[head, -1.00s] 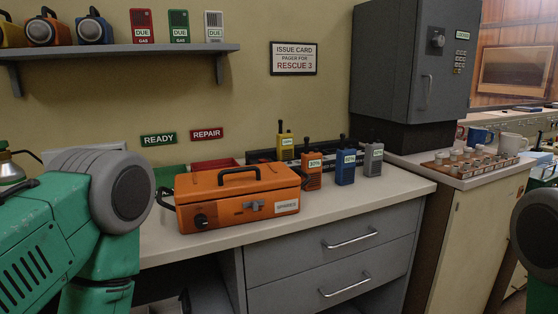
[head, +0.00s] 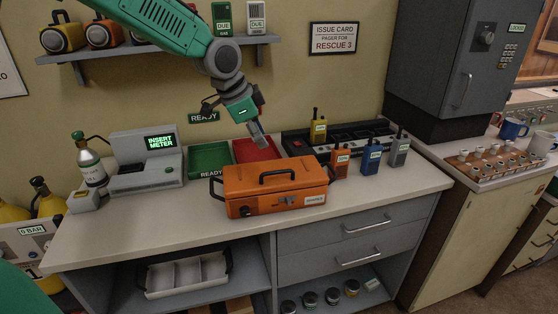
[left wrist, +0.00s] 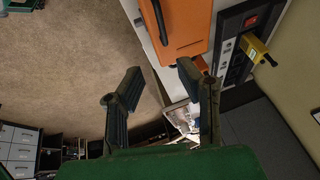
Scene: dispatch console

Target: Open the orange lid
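The orange case (head: 262,207) sits on the counter with its orange lid (head: 255,178) shut, a black handle on top and a latch and dark knob on its front. My left gripper (head: 259,138) comes down from above, just behind and above the lid, apart from it. In the left wrist view my left gripper (left wrist: 158,80) has its fingers spread with nothing between them. The orange case (left wrist: 184,30) shows there beyond the fingertips, toward the top, with the black handle at its left. My right gripper is not in view.
Green and red trays (head: 211,160) lie behind the case. Yellow, orange, blue and grey radios (head: 371,156) stand at its right by a black charger (head: 340,137). A meter station (head: 147,160) stands at the left. The counter (head: 150,222) left of the case is clear.

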